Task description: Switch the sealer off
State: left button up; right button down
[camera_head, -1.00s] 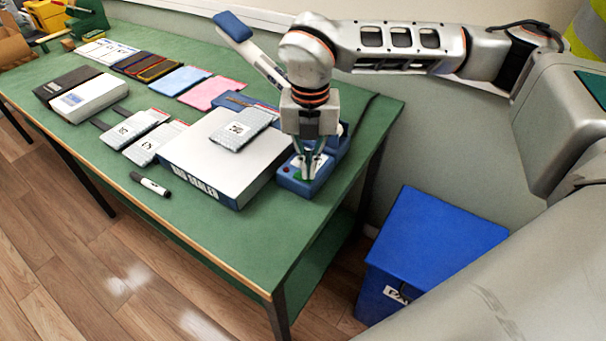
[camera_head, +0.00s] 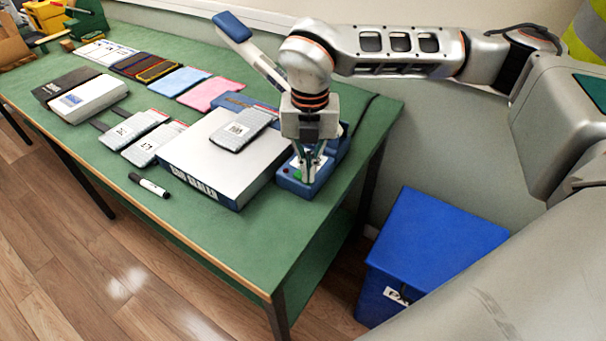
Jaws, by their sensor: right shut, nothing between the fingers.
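The blue sealer (camera_head: 325,176) stands near the right end of the green table. Its light lever with a blue handle (camera_head: 232,27) is tilted up to the left. A green spot (camera_head: 297,176) and a small red spot show on the front of its base. My right gripper (camera_head: 306,180) points down over that front part with its fingers together and empty. The fingertips are at or just above the panel; I cannot tell whether they touch it. They hide part of the panel. My left gripper is out of view.
A large white box (camera_head: 190,160) sits just left of the sealer, with a grey pouch (camera_head: 243,130) on top. More pouches, coloured cloths and a marker (camera_head: 149,185) lie farther left on the table (camera_head: 220,240). A blue bin (camera_head: 430,235) stands on the floor at right.

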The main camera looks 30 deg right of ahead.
jog(key=shift+r+p, duration=1.15)
jog(key=shift+r, duration=0.85)
jog(key=shift+r+p, duration=0.9)
jog(key=shift+r, duration=0.55)
jog(key=shift+f, duration=0.1)
